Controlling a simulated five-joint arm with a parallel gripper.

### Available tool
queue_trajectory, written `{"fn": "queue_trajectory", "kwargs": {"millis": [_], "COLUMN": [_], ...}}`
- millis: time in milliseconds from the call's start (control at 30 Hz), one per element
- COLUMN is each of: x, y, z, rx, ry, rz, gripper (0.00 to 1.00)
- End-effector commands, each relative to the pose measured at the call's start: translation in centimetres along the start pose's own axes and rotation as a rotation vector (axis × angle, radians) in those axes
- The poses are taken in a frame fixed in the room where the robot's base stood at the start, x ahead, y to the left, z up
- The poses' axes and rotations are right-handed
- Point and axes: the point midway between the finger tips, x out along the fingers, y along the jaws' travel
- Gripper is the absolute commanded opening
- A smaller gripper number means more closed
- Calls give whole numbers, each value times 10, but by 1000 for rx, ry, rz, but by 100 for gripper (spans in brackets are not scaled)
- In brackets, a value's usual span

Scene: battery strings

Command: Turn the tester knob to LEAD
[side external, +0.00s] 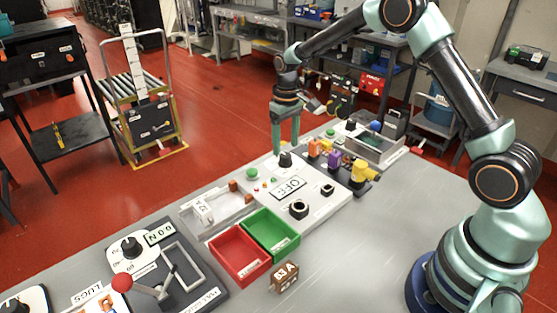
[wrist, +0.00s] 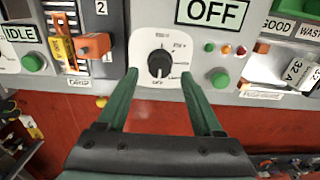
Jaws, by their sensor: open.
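The tester knob (wrist: 158,63) is black and sits on a white dial plate (wrist: 146,42) in the wrist view. Its white mark points toward the small label at the picture's bottom of the dial; the other dial labels are too small to read surely. The display (wrist: 213,12) beside it reads OFF. In the side view the knob (side external: 285,160) stands at the far edge of the white panel, just behind the OFF display (side external: 289,187). My gripper (wrist: 160,75) is open and empty, with one finger on each side of the knob, apart from it. In the side view my gripper (side external: 285,147) points down just above the knob.
A green button (wrist: 220,78) sits close to the right finger, with small lamps above it. An orange lever (wrist: 93,45) is to the left. Red bin (side external: 238,254) and green bin (side external: 270,234) stand in front of the panel. A small brown block (side external: 284,277) lies nearby.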

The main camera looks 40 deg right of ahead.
Motion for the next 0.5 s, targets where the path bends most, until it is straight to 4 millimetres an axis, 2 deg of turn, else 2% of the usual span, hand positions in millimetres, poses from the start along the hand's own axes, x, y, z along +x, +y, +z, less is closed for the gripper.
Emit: {"fn": "queue_trajectory", "kwargs": {"millis": [500], "x": [26], "y": [0], "z": [0], "rx": [0], "ry": [-2], "rz": [0], "gripper": [68]}}
